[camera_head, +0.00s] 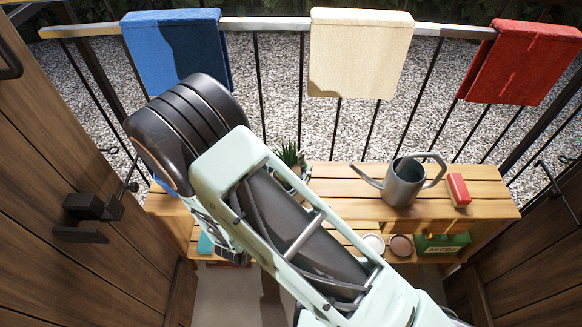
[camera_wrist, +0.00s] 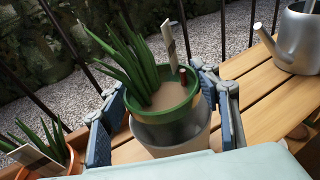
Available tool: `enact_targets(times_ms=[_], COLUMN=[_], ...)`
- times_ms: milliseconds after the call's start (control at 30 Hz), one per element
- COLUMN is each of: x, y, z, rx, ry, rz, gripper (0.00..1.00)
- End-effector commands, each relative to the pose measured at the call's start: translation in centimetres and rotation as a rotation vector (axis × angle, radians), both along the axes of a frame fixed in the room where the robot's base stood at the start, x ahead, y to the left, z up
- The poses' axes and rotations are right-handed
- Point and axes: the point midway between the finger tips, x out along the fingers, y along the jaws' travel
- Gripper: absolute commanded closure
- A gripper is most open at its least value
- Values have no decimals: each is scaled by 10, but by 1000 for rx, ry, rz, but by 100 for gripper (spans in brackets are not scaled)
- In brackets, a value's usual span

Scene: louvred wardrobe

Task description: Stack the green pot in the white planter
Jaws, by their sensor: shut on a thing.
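The green pot (camera_wrist: 168,112) holds a spiky plant, a white label and soil. My gripper (camera_wrist: 165,120) has its blue-padded fingers on either side of the pot and is shut on it. The white planter (camera_wrist: 185,145) is directly below, its pale rim showing around the pot's lower body. The pot's base is hidden, so I cannot tell how deep it sits or whether it touches. In the head view, my arm hides the planter and most of the pot; the plant's leaves (camera_head: 289,153) show beside it.
An orange pot (camera_wrist: 72,160) with another plant stands close on the left. A metal watering can (camera_head: 403,182) and a red-and-white item (camera_head: 458,189) stand on the right of the wooden bench (camera_head: 340,205). Bowls and a green box (camera_head: 443,243) are on the lower shelf. A railing (camera_head: 262,90) runs behind.

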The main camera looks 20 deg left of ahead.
Motion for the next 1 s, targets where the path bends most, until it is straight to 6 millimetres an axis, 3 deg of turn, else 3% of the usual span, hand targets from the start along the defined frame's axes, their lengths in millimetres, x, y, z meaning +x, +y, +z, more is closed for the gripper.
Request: enact_targets(times_ms=[600,633,767,1000], x=[0,0,0,0], y=[0,0,0,0], z=[-10,-11,-11,-11], rx=[0,0,0,0], ry=[-3,0,0,0], rz=[0,0,0,0], gripper=[83,40,26,26])
